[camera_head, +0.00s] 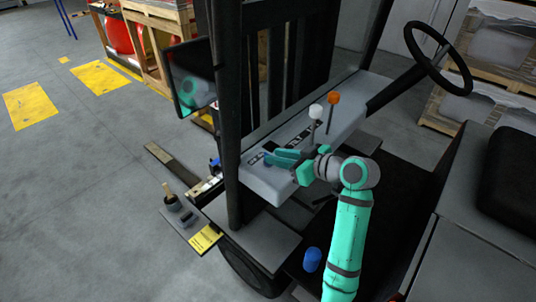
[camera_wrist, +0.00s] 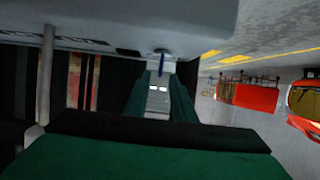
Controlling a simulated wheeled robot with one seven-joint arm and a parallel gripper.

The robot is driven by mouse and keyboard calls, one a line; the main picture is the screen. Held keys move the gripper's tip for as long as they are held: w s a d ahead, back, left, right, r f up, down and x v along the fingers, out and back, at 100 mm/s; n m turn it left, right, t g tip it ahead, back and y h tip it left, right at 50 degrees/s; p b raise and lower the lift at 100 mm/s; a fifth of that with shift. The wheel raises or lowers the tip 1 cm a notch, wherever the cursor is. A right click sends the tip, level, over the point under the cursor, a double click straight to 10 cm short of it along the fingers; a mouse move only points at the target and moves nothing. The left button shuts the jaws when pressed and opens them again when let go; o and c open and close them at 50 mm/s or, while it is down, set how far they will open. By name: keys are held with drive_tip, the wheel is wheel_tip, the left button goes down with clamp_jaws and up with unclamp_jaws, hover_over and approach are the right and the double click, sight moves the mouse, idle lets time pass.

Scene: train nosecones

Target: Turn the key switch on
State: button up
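The key switch shows in the wrist view as a small blue key (camera_wrist: 161,62) on the underside edge of the pale grey console, as that view is turned. In the head view a small blue bit (camera_head: 268,160) shows at the console's left end, mostly hidden by my gripper. My gripper (camera_head: 272,156) reaches left across the console with its teal fingers at that spot. In the wrist view my gripper's two dark green fingers (camera_wrist: 164,78) stand apart, with the key in line with the gap between their tips. I cannot tell whether either finger touches it.
The console (camera_head: 262,186) carries a white-knobbed lever (camera_head: 316,112) and an orange-knobbed lever (camera_head: 333,98) close behind my gripper. A black post (camera_head: 224,120) stands just left of it. A steering wheel (camera_head: 438,60) is at upper right, a black seat (camera_head: 510,180) at right.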

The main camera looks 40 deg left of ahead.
drive_tip(key=shift+x, duration=2.4)
clamp_jaws()
